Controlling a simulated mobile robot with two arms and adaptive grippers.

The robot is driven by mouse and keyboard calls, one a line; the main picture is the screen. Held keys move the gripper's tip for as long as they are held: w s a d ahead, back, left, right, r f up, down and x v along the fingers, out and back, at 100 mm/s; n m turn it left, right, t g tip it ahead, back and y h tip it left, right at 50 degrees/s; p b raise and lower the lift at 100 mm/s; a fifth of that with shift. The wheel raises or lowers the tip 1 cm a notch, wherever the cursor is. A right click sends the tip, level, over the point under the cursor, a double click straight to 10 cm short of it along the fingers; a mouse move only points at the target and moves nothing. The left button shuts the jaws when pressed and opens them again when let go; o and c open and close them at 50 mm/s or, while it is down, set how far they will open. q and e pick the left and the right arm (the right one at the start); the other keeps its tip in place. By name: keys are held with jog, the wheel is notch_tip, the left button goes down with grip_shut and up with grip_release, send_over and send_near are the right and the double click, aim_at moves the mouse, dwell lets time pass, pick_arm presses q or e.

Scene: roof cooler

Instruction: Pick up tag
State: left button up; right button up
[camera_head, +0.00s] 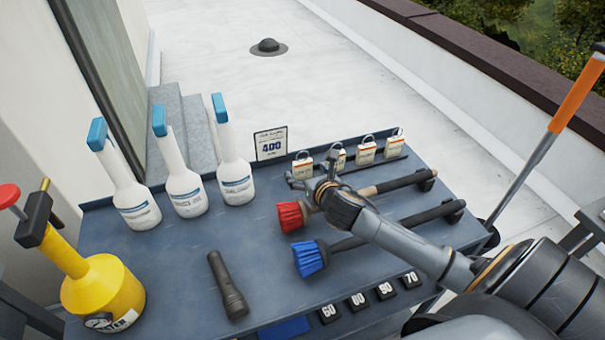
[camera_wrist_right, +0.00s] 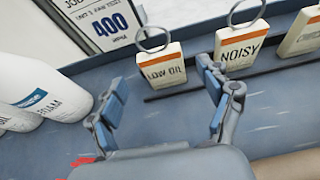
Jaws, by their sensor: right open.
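Several white tags with orange bands and metal rings stand in a row on a dark rail at the table's back edge. The leftmost reads LOW OIL (camera_head: 303,169); in the right wrist view this low oil tag (camera_wrist_right: 164,70) stands ahead, between the finger directions. The NOISY tag (camera_wrist_right: 241,50) is right of it, partly behind the right finger. A third tag (camera_wrist_right: 301,36) is at the right edge, its text cut off. My right gripper (camera_head: 311,181) is open and empty, just in front of the low oil tag; its spread fingers also show in the wrist view (camera_wrist_right: 166,104). My left gripper is out of view.

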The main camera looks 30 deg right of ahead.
aim_at(303, 168)
jog(key=x, duration=0.5)
jog(key=shift+d+f, duration=0.1)
jog(key=shift+d, duration=0.05)
jog(key=c, duration=1.3)
